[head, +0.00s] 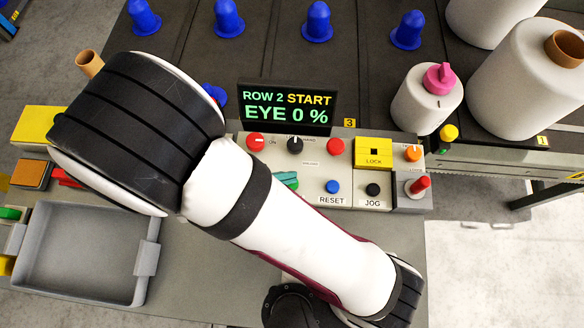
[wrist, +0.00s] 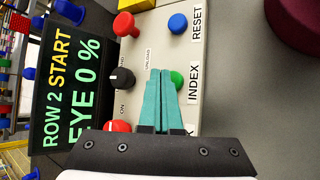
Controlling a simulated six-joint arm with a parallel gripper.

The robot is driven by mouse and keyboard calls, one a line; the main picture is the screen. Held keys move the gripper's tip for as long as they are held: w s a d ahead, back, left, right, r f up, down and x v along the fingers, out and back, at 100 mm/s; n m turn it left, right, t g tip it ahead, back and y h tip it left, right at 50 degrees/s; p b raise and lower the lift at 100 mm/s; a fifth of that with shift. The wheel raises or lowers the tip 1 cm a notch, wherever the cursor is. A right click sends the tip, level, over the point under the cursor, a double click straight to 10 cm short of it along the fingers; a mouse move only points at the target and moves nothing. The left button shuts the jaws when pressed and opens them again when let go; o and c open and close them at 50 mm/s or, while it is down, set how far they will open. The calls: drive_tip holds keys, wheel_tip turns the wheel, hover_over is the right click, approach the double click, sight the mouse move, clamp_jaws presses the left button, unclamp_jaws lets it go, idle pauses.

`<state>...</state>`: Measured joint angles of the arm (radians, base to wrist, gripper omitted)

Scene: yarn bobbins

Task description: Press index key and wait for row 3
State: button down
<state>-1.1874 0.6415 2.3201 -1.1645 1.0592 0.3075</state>
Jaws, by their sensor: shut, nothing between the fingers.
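The index key is a green button (wrist: 177,80) beside the label INDEX in the wrist view. My gripper (wrist: 160,73) has teal fingers, shut with nothing between them, and its tips are right beside the green button, partly covering it. I cannot tell if they touch it. In the head view my gripper (head: 286,176) is over the control panel (head: 311,163), and my arm hides the INDEX label. The display (head: 287,107) reads "ROW 2 START" and "EYE 0 %"; it also shows in the wrist view (wrist: 65,90).
Near the index key are a blue RESET button (head: 332,186), a black JOG button (head: 372,190), a red button (head: 335,146), a black knob (head: 295,145) and a yellow LOCK block (head: 373,153). White yarn bobbins (head: 425,105) stand at right. A grey tray (head: 85,298) lies at left.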

drive_tip(key=shift+r, duration=0.1)
drive_tip(key=shift+r, duration=2.45)
idle(2.3)
drive_tip(key=s+d+r+m+g+y, duration=0.5)
drive_tip(key=s+d+r+m+y, duration=0.2)
drive_tip(key=m, duration=1.4)
wheel_tip(320, 180, up, 4)
drive_tip(key=d+y, duration=0.2)
drive_tip(key=shift+d+r+m+g, duration=0.15)
drive_tip(key=shift+d+m+g, duration=0.15)
drive_tip(key=shift+d+m, duration=0.1)
